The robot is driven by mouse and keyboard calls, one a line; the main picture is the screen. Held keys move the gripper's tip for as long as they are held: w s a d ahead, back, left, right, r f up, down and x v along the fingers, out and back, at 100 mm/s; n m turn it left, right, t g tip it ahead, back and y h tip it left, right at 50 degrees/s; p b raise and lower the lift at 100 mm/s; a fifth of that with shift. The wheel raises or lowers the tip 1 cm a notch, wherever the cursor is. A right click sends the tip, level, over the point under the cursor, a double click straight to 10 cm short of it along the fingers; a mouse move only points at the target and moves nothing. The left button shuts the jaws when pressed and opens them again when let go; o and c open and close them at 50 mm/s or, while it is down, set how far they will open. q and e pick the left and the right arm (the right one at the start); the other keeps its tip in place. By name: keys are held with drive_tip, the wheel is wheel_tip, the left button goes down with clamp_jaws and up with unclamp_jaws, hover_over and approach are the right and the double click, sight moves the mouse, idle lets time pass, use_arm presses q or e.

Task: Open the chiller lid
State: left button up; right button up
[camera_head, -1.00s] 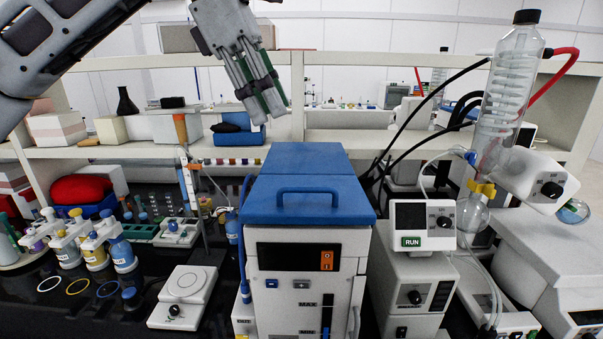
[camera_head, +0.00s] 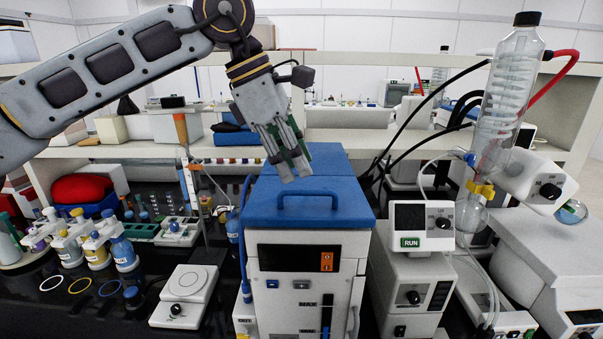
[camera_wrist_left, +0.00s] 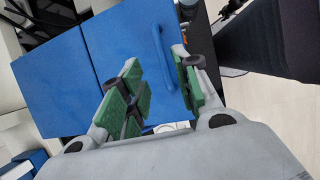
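The chiller (camera_head: 307,265) is a white box with a dark display and a blue lid (camera_head: 262,212). The lid lies flat and shut. A blue handle (camera_head: 307,193) arches near its front edge. My left gripper (camera_head: 296,168) hangs above the lid, tilted down, just above the handle in the head view, with no visible contact. In the left wrist view the green-padded fingers (camera_wrist_left: 160,90) are apart with nothing gripped. There the blue lid (camera_wrist_left: 58,85) fills the view beyond them, and the handle (camera_wrist_left: 162,58) shows past the gap. My right gripper is out of view.
Right of the chiller stand a white device with a RUN display (camera_head: 423,227) and a glass condenser (camera_head: 505,95) with cables and tubes. To the left are a small white stirrer plate (camera_head: 184,290) and several bottles. A shelf (camera_head: 345,143) runs behind.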

sight(301, 191)
use_arm(q)
drive_tip(key=shift+p+x, duration=0.3)
drive_tip(key=shift+x, duration=1.6)
drive_tip(key=shift+s, duration=0.1)
clamp_jaws()
